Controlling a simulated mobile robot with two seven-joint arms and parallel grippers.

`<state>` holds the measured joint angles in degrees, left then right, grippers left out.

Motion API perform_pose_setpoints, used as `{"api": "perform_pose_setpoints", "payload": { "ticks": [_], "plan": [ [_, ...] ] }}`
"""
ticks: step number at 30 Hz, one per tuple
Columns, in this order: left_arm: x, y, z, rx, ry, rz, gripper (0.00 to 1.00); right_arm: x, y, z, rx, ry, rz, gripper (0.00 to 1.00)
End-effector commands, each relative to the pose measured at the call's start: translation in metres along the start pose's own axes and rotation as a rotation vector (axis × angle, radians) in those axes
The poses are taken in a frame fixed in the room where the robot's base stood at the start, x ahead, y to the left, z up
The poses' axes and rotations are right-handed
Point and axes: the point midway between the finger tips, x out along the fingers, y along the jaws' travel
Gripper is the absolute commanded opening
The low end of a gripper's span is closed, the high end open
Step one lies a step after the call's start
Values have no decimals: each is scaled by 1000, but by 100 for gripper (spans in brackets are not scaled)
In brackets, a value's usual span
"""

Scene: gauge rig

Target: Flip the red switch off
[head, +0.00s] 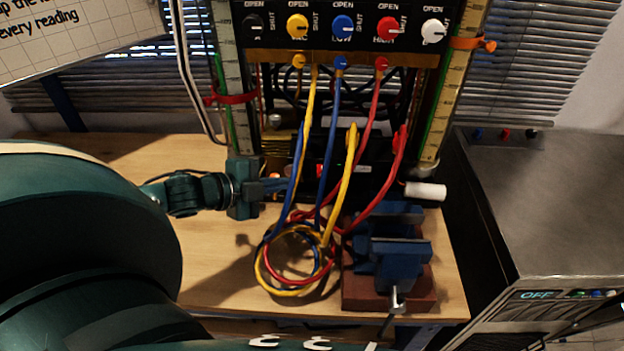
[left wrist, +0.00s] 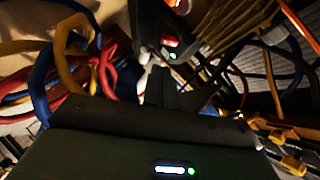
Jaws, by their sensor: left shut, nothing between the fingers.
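The red switch (head: 320,170) is small and sits on the front of a dark box low in the rig, behind the hanging hoses. In the left wrist view the red switch (left wrist: 168,42) looks lit, with a small green light just below it. I cannot tell its rocker position. My left gripper (head: 284,186) comes in from the left and is shut and empty, its fingertips by the blue hose, left of the switch and apart from it. In the left wrist view the shut fingers (left wrist: 162,88) point toward the box. My right gripper is not in view.
Yellow, blue and red hoses hang before the box and coil (head: 290,290) on the wooden bench (head: 215,285). A blue vise (head: 390,262) stands at the right front. A valve panel (head: 340,42) with several coloured knobs is above. A grey cabinet (head: 545,200) stands at right.

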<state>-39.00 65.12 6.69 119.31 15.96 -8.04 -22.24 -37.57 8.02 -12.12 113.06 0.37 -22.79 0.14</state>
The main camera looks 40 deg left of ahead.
Motion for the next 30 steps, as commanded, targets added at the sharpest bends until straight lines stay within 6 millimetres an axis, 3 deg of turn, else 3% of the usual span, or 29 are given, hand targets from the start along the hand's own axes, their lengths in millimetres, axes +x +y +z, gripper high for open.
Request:
{"api": "perform_pose_setpoints", "payload": {
  "ticks": [24,30],
  "plan": [
    [82,-1,0,-2,0,-2,0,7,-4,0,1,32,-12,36],
    [94,0,0,1,0,0,0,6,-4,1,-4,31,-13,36]
  ]
}}
